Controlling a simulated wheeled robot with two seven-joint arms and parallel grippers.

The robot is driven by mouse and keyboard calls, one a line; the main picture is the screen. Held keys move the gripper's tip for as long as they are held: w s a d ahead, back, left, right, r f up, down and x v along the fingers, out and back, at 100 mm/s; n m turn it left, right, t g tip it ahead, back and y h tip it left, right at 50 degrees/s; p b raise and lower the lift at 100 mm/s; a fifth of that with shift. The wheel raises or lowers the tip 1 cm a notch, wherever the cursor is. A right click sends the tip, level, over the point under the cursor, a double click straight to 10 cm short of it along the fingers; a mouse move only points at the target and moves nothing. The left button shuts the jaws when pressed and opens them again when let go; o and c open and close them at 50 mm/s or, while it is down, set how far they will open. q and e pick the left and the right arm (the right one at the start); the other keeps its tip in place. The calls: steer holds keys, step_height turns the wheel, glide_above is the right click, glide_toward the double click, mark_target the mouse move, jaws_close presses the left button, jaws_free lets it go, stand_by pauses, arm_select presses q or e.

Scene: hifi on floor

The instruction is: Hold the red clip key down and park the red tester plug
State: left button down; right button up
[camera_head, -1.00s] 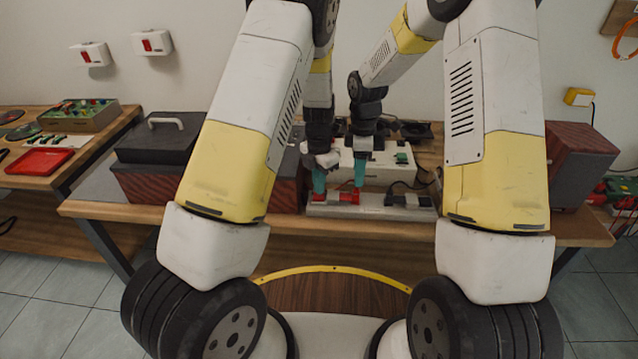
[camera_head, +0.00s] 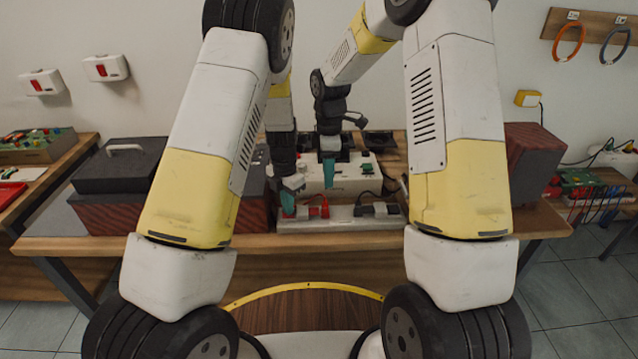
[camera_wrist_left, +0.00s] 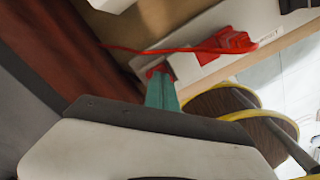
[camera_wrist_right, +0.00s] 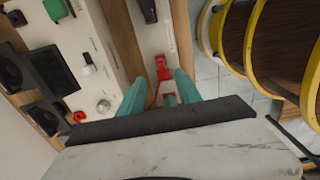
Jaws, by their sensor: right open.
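My left gripper (camera_head: 288,203) is low over the left end of a pale strip (camera_head: 340,222). Its teal fingers (camera_wrist_left: 161,90) look closed together, with tips against a small red piece (camera_wrist_left: 158,69), probably the red clip key. Whether that piece is pressed down cannot be told. A larger red block (camera_wrist_left: 232,40), probably the red tester plug, lies on the strip to its right, a red cable running to it. The block also shows in the right wrist view (camera_wrist_right: 163,68). My right gripper (camera_wrist_right: 158,92) is open and empty, its fingers apart above the red parts; it also shows in the head view (camera_head: 328,174).
A white device (camera_head: 350,172) with a green part stands behind the strip. A black plug (camera_head: 376,209) with a cable sits further right on the strip. Dark red boxes flank the work area. The bench's front edge (camera_head: 330,240) is close below.

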mark_target(327, 203)
arm_select(q)
steer(key=shift+f, duration=0.1)
arm_select(e)
step_height(327, 203, down, 12)
steer(key=shift+r, duration=0.15)
stand_by(0.3)
jaws_close()
steer(key=shift+r, duration=0.7)
stand_by(2.5)
steer(key=shift+r, duration=1.6)
arm_select(q)
steer(key=shift+r, duration=3.1)
